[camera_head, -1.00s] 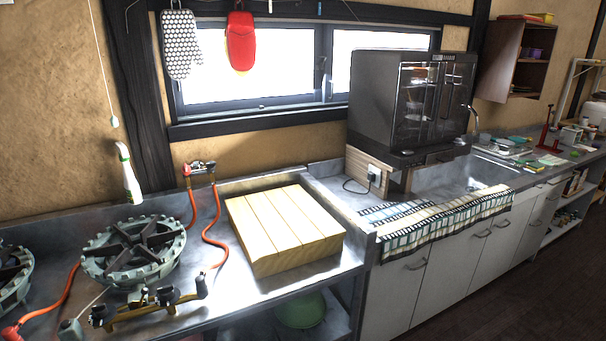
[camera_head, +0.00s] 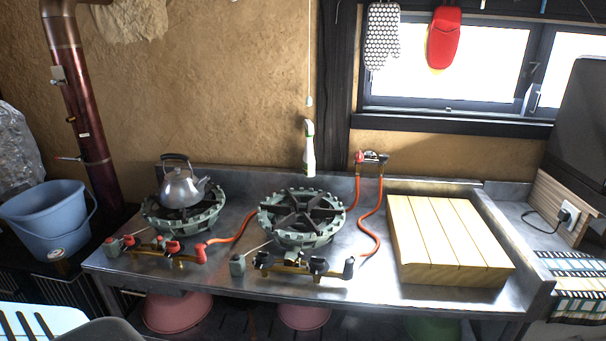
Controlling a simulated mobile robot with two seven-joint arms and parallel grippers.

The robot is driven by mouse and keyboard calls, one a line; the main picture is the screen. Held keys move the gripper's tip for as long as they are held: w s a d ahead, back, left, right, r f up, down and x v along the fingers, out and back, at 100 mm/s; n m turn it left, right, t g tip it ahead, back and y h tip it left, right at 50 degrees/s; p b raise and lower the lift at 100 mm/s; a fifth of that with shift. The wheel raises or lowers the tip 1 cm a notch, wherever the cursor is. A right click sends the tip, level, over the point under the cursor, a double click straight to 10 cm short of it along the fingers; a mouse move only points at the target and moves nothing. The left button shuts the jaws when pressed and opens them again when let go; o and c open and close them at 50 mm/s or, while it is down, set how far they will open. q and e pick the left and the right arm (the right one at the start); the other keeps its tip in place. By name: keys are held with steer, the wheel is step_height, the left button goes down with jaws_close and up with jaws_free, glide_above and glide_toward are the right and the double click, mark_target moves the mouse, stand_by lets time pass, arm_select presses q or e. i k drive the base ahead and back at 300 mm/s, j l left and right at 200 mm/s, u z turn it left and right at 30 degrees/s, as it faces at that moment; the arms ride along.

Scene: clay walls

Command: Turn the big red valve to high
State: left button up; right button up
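Two green-grey gas burners stand on the metal counter: a left burner (camera_head: 152,218) with a kettle (camera_head: 181,188) on it, and an empty right burner (camera_head: 302,240). The left burner's front fitting has several red parts, including a larger red knob (camera_head: 172,247); another red part (camera_head: 112,246) is at its left end. The right burner's front fitting (camera_head: 290,262) has black knobs. A small red-ended gas tap (camera_head: 372,158) is at the back edge of the counter. I cannot tell any knob's setting from here. Neither of my grippers is in view.
A wooden board (camera_head: 448,240) lies on the counter's right side. Red hoses (camera_head: 371,225) run to the burners. A blue bucket (camera_head: 50,222) and a dark red stovepipe (camera_head: 84,110) are at the left.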

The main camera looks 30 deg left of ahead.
mark_target(173, 247)
steer(key=u, duration=1.9)
